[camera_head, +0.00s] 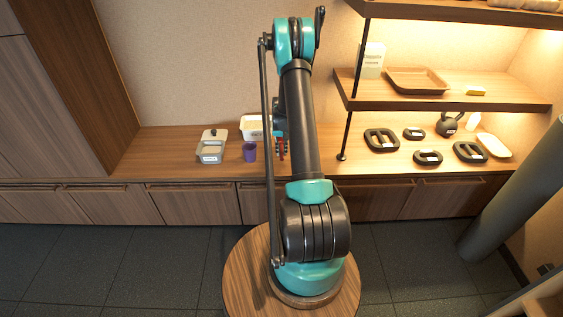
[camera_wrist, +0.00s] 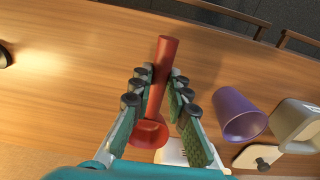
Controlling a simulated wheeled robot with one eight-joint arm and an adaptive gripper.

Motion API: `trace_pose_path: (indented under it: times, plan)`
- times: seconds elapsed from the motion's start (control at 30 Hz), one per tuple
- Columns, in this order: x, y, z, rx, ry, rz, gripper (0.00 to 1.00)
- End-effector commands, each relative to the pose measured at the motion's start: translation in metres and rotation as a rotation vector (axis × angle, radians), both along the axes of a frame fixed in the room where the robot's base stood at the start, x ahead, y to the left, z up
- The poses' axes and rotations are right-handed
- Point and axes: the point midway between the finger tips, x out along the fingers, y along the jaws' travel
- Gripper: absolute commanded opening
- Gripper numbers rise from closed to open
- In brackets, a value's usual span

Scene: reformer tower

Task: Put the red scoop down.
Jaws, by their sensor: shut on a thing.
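The red scoop (camera_wrist: 151,132) is between the two fingers of my gripper (camera_wrist: 158,78) in the wrist view. Its long handle sticks out past the fingertips, and its round cup lies nearer the palm. My gripper is shut on it. In the head view only a bit of the red scoop (camera_head: 282,149) shows beside my arm, above or at the wooden counter (camera_head: 160,142); I cannot tell whether it touches the wood. My arm hides most of the gripper there.
A purple cup (camera_head: 249,152) stands close by; it also shows in the wrist view (camera_wrist: 238,115). Black weights (camera_head: 381,140) lie to the right. Bare wood shows left in the wrist view.

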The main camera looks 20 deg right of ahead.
Motion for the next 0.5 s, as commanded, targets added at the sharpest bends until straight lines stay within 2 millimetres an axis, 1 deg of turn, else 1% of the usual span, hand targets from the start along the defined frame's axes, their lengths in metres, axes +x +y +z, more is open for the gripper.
trace_pose_path:
  times: [0.03,0.1,0.37,0.5]
  plan:
    - [0.000,0.000,-0.010,0.000,0.000,0.000,0.00]
    - [0.000,0.000,-0.021,0.000,0.000,0.000,0.00]
    - [0.000,0.000,-0.038,0.000,0.000,0.000,0.00]
    - [0.000,0.000,-0.056,0.000,0.000,0.000,0.00]
